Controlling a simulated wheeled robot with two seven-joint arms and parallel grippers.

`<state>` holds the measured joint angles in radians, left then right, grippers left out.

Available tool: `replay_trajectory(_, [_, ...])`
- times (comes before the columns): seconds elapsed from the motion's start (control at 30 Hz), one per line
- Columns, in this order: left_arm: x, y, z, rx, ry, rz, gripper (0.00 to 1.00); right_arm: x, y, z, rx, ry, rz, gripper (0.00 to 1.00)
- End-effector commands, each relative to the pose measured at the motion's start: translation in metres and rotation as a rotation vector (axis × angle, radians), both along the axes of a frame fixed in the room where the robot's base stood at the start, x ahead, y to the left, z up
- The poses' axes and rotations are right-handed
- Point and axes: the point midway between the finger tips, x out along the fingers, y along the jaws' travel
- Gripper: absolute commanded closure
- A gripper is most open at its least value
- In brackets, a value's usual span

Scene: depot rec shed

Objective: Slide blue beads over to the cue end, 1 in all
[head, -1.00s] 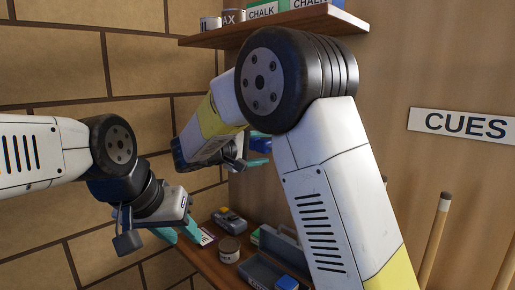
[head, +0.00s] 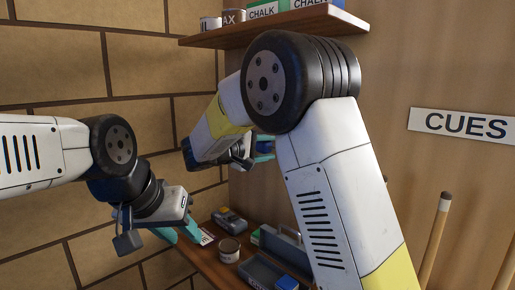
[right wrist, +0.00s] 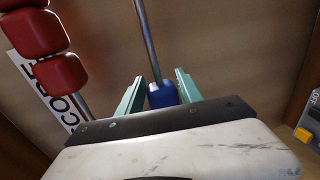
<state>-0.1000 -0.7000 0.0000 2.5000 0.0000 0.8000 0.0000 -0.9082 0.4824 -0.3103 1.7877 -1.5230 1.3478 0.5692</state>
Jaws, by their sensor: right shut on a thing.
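A blue bead (right wrist: 162,95) sits on a thin metal rod (right wrist: 148,40) in the right wrist view. My right gripper (right wrist: 160,92) is shut on this bead, one teal finger on each side. In the head view the bead (head: 264,147) shows as a small blue patch at my right gripper (head: 265,151), mostly hidden by my arm. Several red beads (right wrist: 60,75) hang on another rod at the left of the wrist view. My left gripper (head: 180,234) has its teal fingers apart, above the low shelf. The cue end is labelled by the CUES sign (head: 466,125).
A low shelf (head: 205,262) carries a tin (head: 229,249), a grey device (head: 229,219), a card (head: 206,237) and an open toolbox (head: 262,271) with a blue item. An upper shelf (head: 280,28) holds tins and chalk boxes. A cue (head: 434,240) stands at the right. A SCORE-like sign (right wrist: 52,88) is behind the red beads.

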Motion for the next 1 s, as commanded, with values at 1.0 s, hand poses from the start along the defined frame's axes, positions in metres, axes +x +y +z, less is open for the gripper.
replay_trajectory(1.0, [0.0,0.0,0.0,0.0,0.0,0.0,0.64,-0.042,-0.041,-0.001,0.002,0.001,0.001,0.8])
